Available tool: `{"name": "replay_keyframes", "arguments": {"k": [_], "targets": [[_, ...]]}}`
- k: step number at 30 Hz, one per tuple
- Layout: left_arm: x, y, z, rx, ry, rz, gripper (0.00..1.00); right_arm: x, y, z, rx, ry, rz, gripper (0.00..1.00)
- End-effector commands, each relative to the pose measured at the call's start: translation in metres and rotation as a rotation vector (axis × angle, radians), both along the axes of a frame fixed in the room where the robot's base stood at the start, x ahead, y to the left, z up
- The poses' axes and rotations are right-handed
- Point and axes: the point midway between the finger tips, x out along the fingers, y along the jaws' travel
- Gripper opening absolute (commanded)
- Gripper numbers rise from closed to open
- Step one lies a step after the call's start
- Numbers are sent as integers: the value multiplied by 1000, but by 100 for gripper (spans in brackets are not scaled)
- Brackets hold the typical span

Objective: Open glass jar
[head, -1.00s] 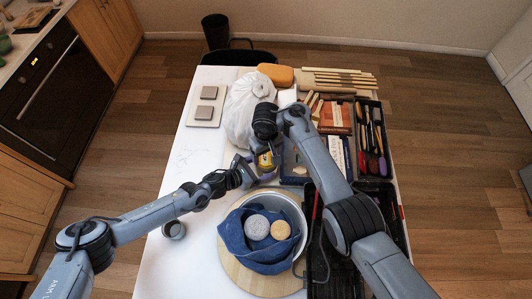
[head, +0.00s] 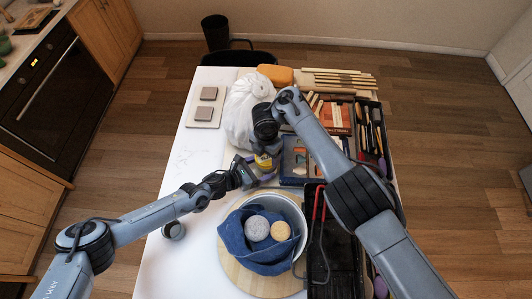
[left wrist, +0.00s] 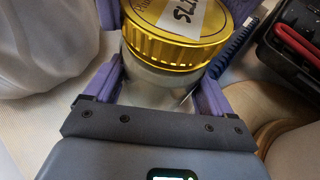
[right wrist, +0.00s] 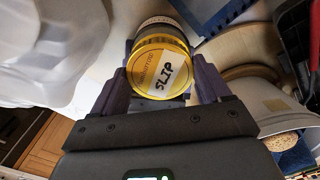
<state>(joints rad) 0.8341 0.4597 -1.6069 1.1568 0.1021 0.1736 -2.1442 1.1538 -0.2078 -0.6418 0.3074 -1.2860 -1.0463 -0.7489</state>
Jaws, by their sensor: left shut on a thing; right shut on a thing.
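A small glass jar with a gold lid is held upright between my grippers, just right of the white bag. My left gripper (head: 260,167) is shut on the clear glass body (left wrist: 155,78), which shows in the left wrist view below the gold lid (left wrist: 180,35). My right gripper (right wrist: 161,75) comes from above, with its purple fingers on either side of the lid (right wrist: 150,65), shut on it. The lid carries a white label reading "SLIP". I see no clear gap between lid and glass; the seam is partly hidden. In the head view the right wrist hides part of the jar.
The white bag (head: 240,110) stands close on the left. A grey bowl (head: 297,212) with a blue cloth (head: 238,240) and two round sponges is in front. A black tray (head: 337,240) with a red-handled tool lies at right. The table's left side is mostly clear.

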Motion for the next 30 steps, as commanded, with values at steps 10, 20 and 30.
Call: {"name": "replay_keyframes", "arguments": {"k": [10, 20, 30], "targets": [[0, -1, 0, 1, 1, 0, 0, -1, 3, 0, 4, 2, 5, 40], [0, -1, 0, 0, 0, 1, 0, -1, 2, 3, 5, 1, 5, 40], [0, 0, 0, 1, 1, 1, 0, 0, 3, 15, 4, 0, 4, 40]]}}
